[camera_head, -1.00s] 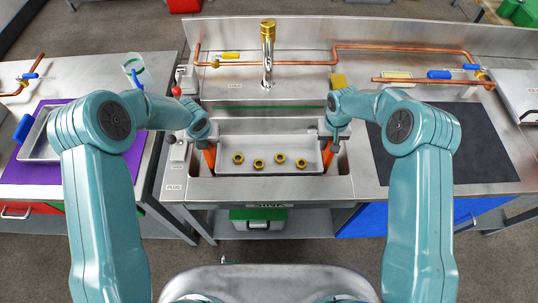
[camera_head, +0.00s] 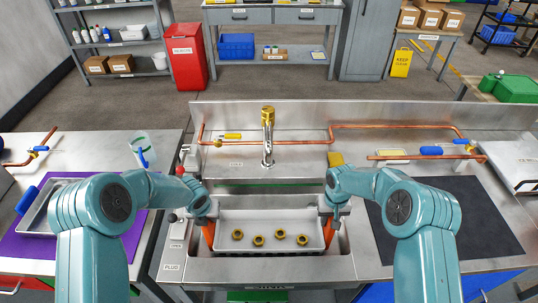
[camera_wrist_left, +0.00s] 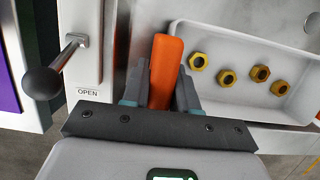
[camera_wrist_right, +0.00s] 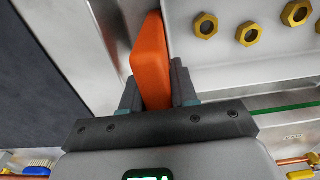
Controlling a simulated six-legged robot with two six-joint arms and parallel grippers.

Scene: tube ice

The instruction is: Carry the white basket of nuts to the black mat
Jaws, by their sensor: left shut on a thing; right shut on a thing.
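The white basket (camera_head: 270,217) sits level in the sink, with several brass-coloured nuts (camera_head: 258,240) inside. It also shows in the left wrist view (camera_wrist_left: 240,60). My left gripper (camera_head: 205,214) is shut on its left orange handle (camera_wrist_left: 164,70). My right gripper (camera_head: 332,212) is shut on its right orange handle (camera_wrist_right: 150,62). I cannot tell whether the basket's bottom touches the sink floor. The black mat (camera_head: 450,215) lies flat and bare on the counter to the right of the sink.
A tap (camera_head: 268,135) stands behind the basket, with copper pipes along the back. A lever with a dark knob (camera_wrist_left: 42,80) is beside the left handle. A purple mat (camera_head: 50,238) with a metal tray is at left.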

